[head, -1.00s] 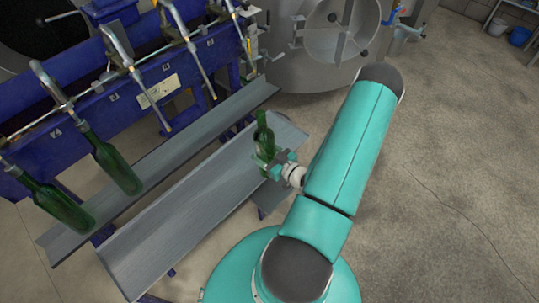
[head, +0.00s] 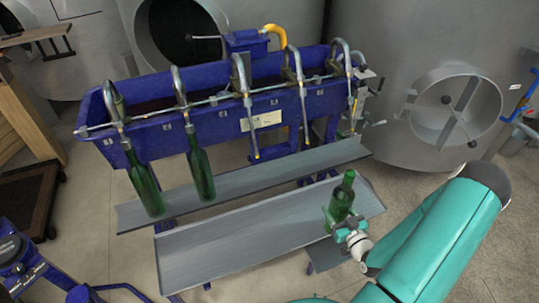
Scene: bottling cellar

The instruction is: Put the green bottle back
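A green bottle (head: 342,196) is upright at the right end of the front grey metal shelf (head: 230,247). My gripper (head: 346,226) is at its lower part, from the near right side, and looks closed around it. The fingers and the bottle's base partly hide each other, so I cannot tell whether the base touches the shelf. Two more green bottles stand on the rear grey shelf (head: 270,172), one at its left end (head: 142,185) and one to the right of that (head: 200,170), each under a filling spout.
The blue filling trough (head: 215,110) with several curved metal spouts runs behind the shelves. The rear shelf is bare under the right-hand spouts. A large steel tank (head: 425,85) stands at the right, and a wooden stand (head: 35,130) at the far left.

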